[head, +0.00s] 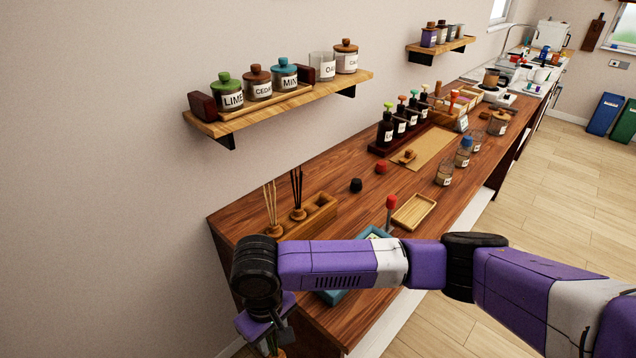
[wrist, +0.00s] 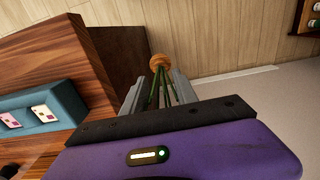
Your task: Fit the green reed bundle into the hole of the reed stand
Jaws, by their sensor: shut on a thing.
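The green reed bundle (wrist: 158,88) is between the fingers of my gripper (wrist: 157,94) in the wrist view, with a round wooden piece at its far end. In the head view my gripper (head: 271,343) hangs low at the bottom left, beside the counter's near end, and the bundle is mostly cut off there. The reed stand (head: 322,213) is a long wooden block at the wall side of the counter. Tan reeds (head: 271,205) and black reeds (head: 297,190) stand at its left part; a dark hole shows at its right part. My gripper is apart from the stand.
My arm crosses above the near counter (head: 345,180) and partly covers a teal tray (head: 372,233). A small wooden tray (head: 414,211), a black cap (head: 356,185) and a red cap (head: 381,167) lie beyond the stand. A wall shelf (head: 290,104) with jars hangs above.

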